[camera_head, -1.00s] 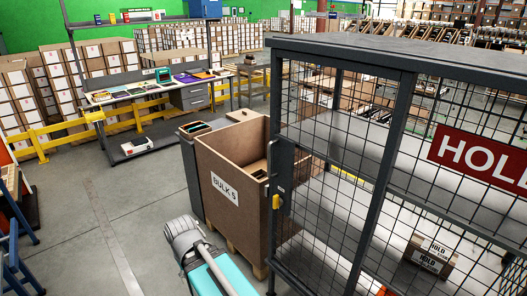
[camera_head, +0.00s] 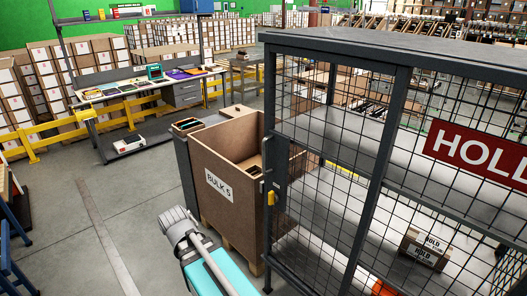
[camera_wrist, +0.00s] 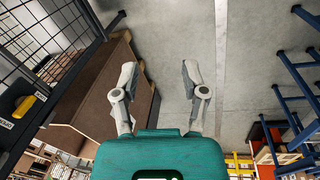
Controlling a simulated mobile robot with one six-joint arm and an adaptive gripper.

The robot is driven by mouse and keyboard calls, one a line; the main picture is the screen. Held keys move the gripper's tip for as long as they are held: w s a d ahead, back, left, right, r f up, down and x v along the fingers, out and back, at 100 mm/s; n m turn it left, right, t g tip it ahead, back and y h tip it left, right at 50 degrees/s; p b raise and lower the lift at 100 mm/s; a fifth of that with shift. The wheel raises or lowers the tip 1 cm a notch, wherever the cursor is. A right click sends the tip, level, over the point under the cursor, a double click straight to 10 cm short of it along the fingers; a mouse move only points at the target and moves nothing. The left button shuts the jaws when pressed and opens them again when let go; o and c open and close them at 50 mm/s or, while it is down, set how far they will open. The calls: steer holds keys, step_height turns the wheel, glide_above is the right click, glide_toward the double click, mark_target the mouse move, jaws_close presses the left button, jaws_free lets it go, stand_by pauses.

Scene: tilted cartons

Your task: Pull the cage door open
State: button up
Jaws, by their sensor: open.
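The cage (camera_head: 385,70) is a grey frame with black wire mesh and a red HOLD sign (camera_head: 480,150). Its door (camera_head: 318,180) stands at the left of the cage front and looks shut. A vertical grey handle (camera_head: 266,160) is on the door's left edge, with a yellow latch piece (camera_head: 271,197) below it. The yellow piece also shows at the left of the wrist view (camera_wrist: 22,106). My gripper (camera_wrist: 160,75) is open and empty, its fingers pointing over bare floor, apart from the door. In the head view, my arm hides the fingers.
A brown BULK 5 box (camera_head: 225,185) on a pallet stands close beside the door's left edge. Cartons marked HOLD (camera_head: 425,248) lie inside the cage. A workbench (camera_head: 150,90) and yellow rail (camera_head: 60,132) are behind. Blue metal legs (camera_wrist: 300,95) stand at the right in the wrist view.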

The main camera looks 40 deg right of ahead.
steer(key=w+d+r+m+h, duration=0.3)
steer(key=w+d+m+h, duration=0.15)
steer(key=d, duration=0.35)
steer(key=w+d+r+m+h, duration=0.4)
steer(key=w+d+m, duration=0.1)
steer(key=d, duration=0.4)
steer(key=w+d+r+m+g+h, duration=0.2)
steer(key=w+d+r+m+h, duration=0.5)
steer(key=r, duration=0.4)
steer(key=shift+d+r+m+h, duration=0.15)
steer(key=shift+d+m+h, duration=0.3)
steer(key=shift+d, duration=0.6)
steer(key=shift+d, duration=0.1)
steer(key=d, duration=0.4)
steer(key=s+d, duration=0.1)
steer(key=d, duration=0.8)
steer(key=shift+s+d, duration=0.3)
steer(key=shift+s, duration=0.05)
jaws_close()
